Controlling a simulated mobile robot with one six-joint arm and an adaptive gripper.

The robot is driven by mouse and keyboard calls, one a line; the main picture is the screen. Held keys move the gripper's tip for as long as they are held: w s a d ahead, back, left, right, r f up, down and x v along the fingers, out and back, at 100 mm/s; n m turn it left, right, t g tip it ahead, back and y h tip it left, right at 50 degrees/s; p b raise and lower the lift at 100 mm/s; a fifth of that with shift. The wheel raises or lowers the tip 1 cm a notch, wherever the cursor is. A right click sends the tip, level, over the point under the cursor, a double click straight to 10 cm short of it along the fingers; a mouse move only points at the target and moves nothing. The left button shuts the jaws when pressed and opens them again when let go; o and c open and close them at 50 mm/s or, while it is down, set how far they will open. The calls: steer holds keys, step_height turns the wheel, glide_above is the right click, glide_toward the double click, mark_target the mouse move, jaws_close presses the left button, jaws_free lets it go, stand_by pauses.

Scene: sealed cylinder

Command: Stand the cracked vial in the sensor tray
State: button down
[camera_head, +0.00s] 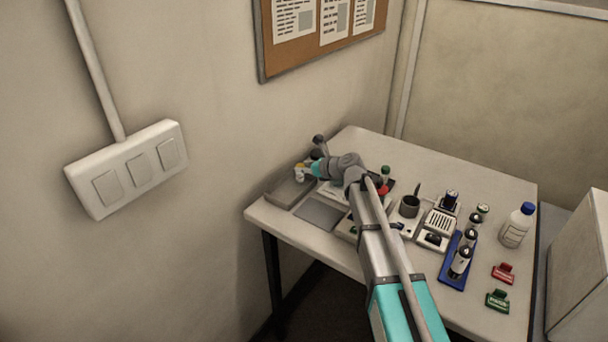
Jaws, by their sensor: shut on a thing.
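A small white vial (299,175) with an orange-yellow top is at the far left of the table, over a grey tray-like block (284,193). My gripper (306,170) is small in the picture and partly hidden by my wrist. It is shut on this vial, which looks about upright. I cannot make out a crack, nor whether the vial's base touches the block. I cannot tell for sure that this block is the sensor tray.
A flat grey plate (319,213) lies in front of the block. To the right stand a dark cup (409,206), a white device (436,228), a blue rack (458,264) of dark vials, a white bottle (516,226), and red (503,273) and green (497,300) clips. My arm hides the table's middle.

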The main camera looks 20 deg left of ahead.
steer(key=shift+f, duration=0.45)
steer(key=shift+f+b, duration=0.2)
steer(key=shift+b, duration=0.15)
steer(key=shift+c, duration=1.5)
jaws_free()
steer(key=shift+r, duration=0.1)
steer(key=shift+r, duration=0.2)
steer(key=p+v, duration=0.5)
steer(key=v, duration=0.7)
